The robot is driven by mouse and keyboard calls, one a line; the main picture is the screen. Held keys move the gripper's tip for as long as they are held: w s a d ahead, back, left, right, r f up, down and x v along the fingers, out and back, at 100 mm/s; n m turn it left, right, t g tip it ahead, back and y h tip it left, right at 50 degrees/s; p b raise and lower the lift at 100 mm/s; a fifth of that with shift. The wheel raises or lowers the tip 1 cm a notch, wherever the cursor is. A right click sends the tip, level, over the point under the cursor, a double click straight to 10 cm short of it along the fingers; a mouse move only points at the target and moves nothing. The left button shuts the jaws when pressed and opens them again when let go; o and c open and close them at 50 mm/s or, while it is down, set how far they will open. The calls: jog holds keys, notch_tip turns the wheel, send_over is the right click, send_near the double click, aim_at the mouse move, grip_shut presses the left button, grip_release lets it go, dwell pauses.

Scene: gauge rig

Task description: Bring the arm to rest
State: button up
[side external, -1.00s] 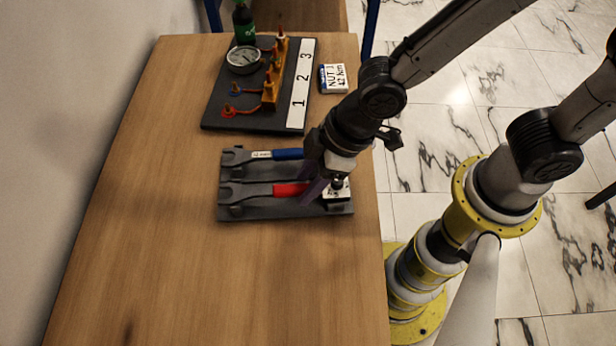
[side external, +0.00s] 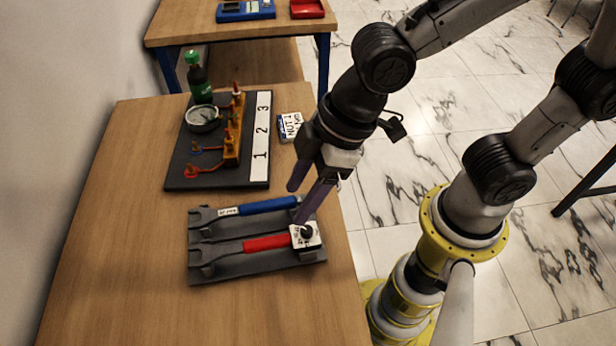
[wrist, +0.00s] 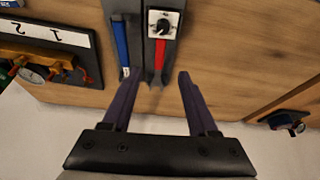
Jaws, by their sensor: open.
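My gripper (side external: 295,205) is open, with its two purple fingers pointing down near the right end of the dark tool tray (side external: 245,266). Nothing is between the fingers. In the wrist view my gripper (wrist: 157,75) also shows open and empty. A red-handled wrench (side external: 266,242) and a blue-handled wrench (side external: 268,205) lie side by side in the tray. A white square block with a black knob (side external: 306,236) is at the right end of the red handle. The fingers look to be above the tools; the exact gap cannot be told.
Beyond the tray, a dark board (side external: 182,174) carries a round gauge (side external: 202,118), orange fittings and a number strip. A green bottle (side external: 200,80) stands behind it. A "NUT 1" label block (side external: 290,126) lies to its right. The near tabletop is clear.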

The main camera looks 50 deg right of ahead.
jog(key=shift+v, duration=1.45)
jog(key=w+d+r+m+t+h, duration=0.1)
jog(key=w+d+r+m, duration=0.15)
jog(key=d, duration=0.45)
jog(key=w+d+r+m+t, duration=0.1)
jog(key=d+r+m+t, duration=0.15)
jog(key=d, duration=0.45)
jog(key=s+d+f+m+h, duration=0.1)
jog(key=s+d+m+h, duration=0.1)
jog(key=s+d+m, duration=0.3)
jog(key=s+d+g, duration=0.1)
jog(key=s+d, duration=0.2)
jog(key=shift+h, duration=0.3)
